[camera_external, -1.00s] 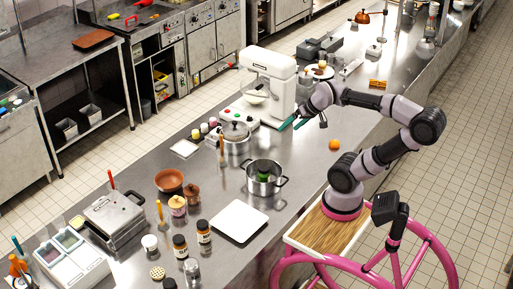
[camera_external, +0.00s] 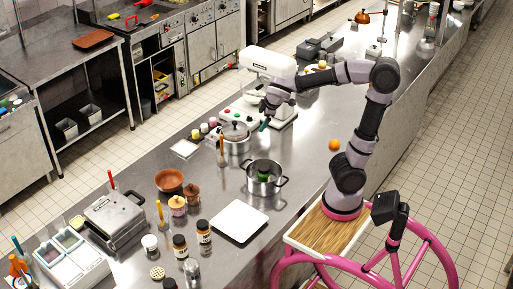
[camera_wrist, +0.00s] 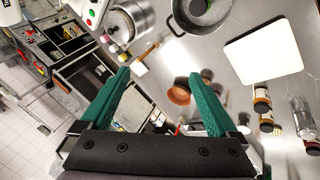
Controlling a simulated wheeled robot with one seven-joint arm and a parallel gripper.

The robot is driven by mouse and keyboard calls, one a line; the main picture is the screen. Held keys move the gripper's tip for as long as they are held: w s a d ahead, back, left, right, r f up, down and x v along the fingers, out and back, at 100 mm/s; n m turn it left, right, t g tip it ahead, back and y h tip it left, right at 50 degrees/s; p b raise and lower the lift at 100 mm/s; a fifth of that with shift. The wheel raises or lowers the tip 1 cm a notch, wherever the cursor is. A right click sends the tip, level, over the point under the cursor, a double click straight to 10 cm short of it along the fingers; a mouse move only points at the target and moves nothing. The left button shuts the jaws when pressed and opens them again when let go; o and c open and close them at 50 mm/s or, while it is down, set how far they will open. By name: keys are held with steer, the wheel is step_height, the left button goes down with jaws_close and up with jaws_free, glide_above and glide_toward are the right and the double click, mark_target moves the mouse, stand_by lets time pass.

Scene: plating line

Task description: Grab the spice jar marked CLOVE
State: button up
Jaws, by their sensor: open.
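Dark jars with pale labels stand on the steel counter; one (camera_external: 203,232) is beside another (camera_external: 180,246) left of the white board. They also show in the wrist view, one (camera_wrist: 262,97) above the other (camera_wrist: 265,122), at the right. The lettering is too small to read, so I cannot tell which is CLOVE. My gripper (camera_external: 264,125) is above the counter near the white mixer, well away from these jars. In the wrist view its green fingers (camera_wrist: 160,76) are spread apart with nothing between them.
A pot (camera_external: 264,188) holding something green, a lidded pot (camera_external: 236,146) and a white board (camera_external: 239,232) stand along the counter. A terracotta bowl (camera_external: 169,181), a grill press (camera_external: 115,216) and a glass shaker (camera_external: 192,270) surround the jars. An orange (camera_external: 334,145) lies near my arm.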

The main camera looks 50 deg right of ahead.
steer(key=w+a+n+t+h, duration=0.1)
steer(key=w+a+n+t, duration=0.25)
steer(key=a+n, duration=0.55)
steer(key=w+a+n+t, duration=0.3)
steer(key=w+a+n, duration=0.25)
steer(key=a, duration=0.55)
steer(key=s+a+r+n+t+y, duration=0.2)
steer(key=s+a+n+y, duration=0.15)
steer(key=a+n, duration=0.4)
steer(key=s+a+r+n+t+y, duration=0.1)
steer(key=s+a+r+n+y, duration=0.3)
steer(key=a, duration=0.7)
steer(key=s+a+r+n+t+y, duration=0.1)
steer(key=s+a+n+t+y, duration=0.15)
steer(key=s+a+n, duration=0.6)
steer(key=m+g, duration=0.1)
steer(key=m, duration=0.1)
glide_toward(184, 242)
steer(key=x, duration=0.5)
steer(key=shift+r, duration=0.4)
steer(key=shift+w+f, duration=0.1)
steer(key=shift+f, duration=0.25)
steer(key=x, duration=0.4)
steer(key=shift+w+a, duration=0.15)
steer(key=shift+w, duration=0.15)
steer(key=shift+d+x, duration=0.2)
steer(key=shift+x, duration=2.75)
steer(key=shift+w+r, duration=0.1)
jaws_close()
